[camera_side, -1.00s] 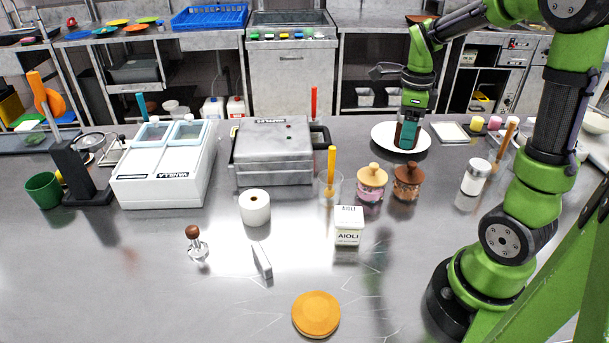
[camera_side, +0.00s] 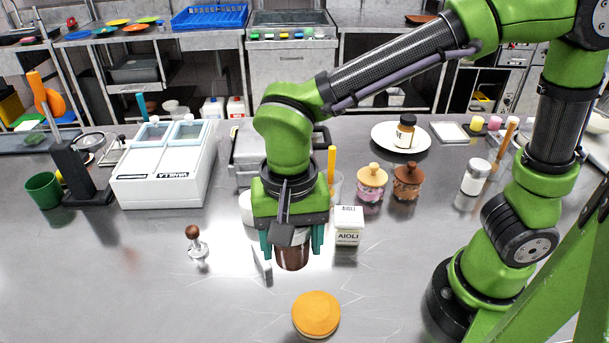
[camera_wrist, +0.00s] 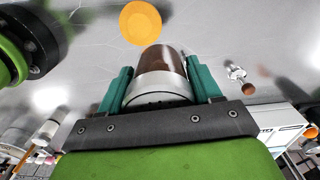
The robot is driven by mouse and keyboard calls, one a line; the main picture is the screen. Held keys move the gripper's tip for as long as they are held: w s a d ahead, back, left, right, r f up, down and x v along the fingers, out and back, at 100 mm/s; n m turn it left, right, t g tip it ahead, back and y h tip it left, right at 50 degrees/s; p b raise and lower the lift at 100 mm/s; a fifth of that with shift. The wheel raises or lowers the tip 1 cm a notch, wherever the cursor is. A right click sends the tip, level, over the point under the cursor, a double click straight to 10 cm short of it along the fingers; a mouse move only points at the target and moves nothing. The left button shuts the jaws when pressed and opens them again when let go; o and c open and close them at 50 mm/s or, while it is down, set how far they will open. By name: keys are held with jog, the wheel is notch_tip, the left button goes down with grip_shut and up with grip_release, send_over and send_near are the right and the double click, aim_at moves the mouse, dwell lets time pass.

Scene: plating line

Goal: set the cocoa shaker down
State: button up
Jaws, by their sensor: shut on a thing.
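The cocoa shaker (camera_side: 292,258), a dark brown cylinder with a pale silver top part, is between the teal fingers of my gripper (camera_side: 292,240) in the side view. It is upright over the front middle of the steel counter. I cannot tell whether its base touches the counter. In the wrist view the brown shaker (camera_wrist: 161,60) sits between both fingers of my gripper (camera_wrist: 158,72), which is shut on it. My gripper partly hides its top in the side view.
An orange disc (camera_side: 316,314) lies in front of the shaker. A small white upright card (camera_side: 262,263) is close on the left and an AIOLI tub (camera_side: 349,226) on the right. The front left counter is clear.

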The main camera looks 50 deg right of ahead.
jog(key=shift+s+a+f+n, duration=0.5)
jog(key=shift+s+a+n, duration=0.1)
jog(key=shift+s+a, duration=0.2)
notch_tip(320, 180, down, 8)
jog(key=shift+w+f, duration=0.15)
jog(key=shift+f, duration=0.05)
jog(key=w+a, duration=0.3)
jog(key=w+a+f, duration=0.1)
jog(key=w+a, duration=0.7)
jog(key=shift+w+f, duration=0.15)
jog(key=shift+f, duration=0.25)
jog(key=shift+a+f, duration=0.1)
jog(key=shift+f, duration=1.65)
jog(key=shift+f, duration=0.1)
jog(key=o, duration=1.2)
jog(key=shift+f, duration=0.1)
